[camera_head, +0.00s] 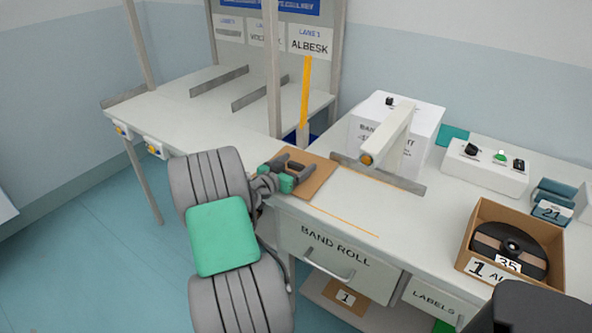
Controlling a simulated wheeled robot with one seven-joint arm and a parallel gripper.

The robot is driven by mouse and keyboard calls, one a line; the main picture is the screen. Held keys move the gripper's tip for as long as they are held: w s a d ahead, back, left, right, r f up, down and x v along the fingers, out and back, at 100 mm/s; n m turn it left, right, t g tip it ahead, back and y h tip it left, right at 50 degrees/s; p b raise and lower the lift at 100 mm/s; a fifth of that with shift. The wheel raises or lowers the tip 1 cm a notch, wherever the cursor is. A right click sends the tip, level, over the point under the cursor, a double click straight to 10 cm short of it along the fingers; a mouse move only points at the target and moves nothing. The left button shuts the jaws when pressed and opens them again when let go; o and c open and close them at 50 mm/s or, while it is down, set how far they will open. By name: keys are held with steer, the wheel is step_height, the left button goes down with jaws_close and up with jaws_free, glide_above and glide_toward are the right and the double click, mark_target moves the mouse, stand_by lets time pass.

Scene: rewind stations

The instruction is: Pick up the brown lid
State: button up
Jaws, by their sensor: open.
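The brown lid (319,173) is a flat, square, cardboard-coloured piece lying on the white bench top near its front edge. My gripper (302,172) is open, with its dark fingers over the left part of the lid. I cannot tell whether the fingers touch the lid. The gripper and its green part hide the lid's left side.
An open brown box (554,238) with a black roll (505,247) stands at the right. A white band machine (428,138) with a grey bar is behind the lid. A grey post (272,70) and a yellow upright strip (305,92) rise behind my gripper.

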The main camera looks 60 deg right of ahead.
steer(key=shift+c, duration=0.3)
steer(key=c, duration=1.4)
